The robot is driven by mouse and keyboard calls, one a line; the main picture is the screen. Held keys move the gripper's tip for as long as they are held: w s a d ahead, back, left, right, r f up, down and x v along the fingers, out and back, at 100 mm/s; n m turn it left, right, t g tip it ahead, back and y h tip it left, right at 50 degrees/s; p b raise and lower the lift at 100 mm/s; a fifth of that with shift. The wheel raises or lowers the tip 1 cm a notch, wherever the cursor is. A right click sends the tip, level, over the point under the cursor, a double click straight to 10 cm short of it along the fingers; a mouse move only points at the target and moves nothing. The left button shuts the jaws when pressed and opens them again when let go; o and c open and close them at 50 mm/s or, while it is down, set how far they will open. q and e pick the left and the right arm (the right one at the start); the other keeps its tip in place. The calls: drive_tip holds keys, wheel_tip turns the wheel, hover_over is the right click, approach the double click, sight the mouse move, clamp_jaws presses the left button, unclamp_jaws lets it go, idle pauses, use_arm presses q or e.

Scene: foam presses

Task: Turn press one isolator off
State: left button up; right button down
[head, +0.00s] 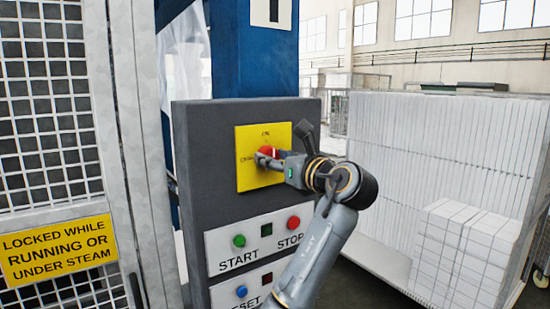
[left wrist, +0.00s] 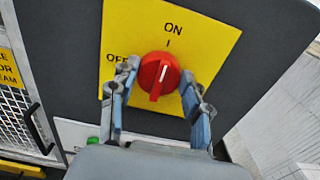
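The isolator is a red rotary knob (head: 266,152) on a yellow plate (head: 249,177) on the dark grey press panel. In the left wrist view the knob (left wrist: 158,78) has a white pointer line directed up, roughly at the ON mark; OFF is printed to its left, partly hidden by a finger. My left gripper (head: 277,158) is in front of the plate, at the knob. In the left wrist view the left gripper (left wrist: 159,73) is open, with one finger on each side of the knob and small gaps showing. My right gripper is not in view.
Below the plate are a green START button (head: 239,241), a red STOP button (head: 294,222) and a blue RESET button (head: 241,291). A mesh guard (head: 50,110) with a yellow sign stands left. White foam blocks (head: 455,250) are stacked right.

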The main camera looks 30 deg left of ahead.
use_arm(q)
drive_tip(key=shift+c, duration=1.3)
drive_tip(key=shift+n, duration=0.3)
drive_tip(key=n+b, duration=0.1)
drive_tip(key=n, duration=0.3)
drive_tip(key=shift+s+b, duration=0.1)
drive_tip(key=shift+b, duration=0.2)
drive_tip(key=shift+s+a+f+n+b, duration=0.15)
drive_tip(key=shift+n+b, duration=1.35)
drive_tip(key=shift+n, duration=1.85)
drive_tip(key=shift+d+f+n+b, duration=0.1)
drive_tip(key=shift+n+b, duration=1.35)
drive_tip(key=shift+n, duration=1.9)
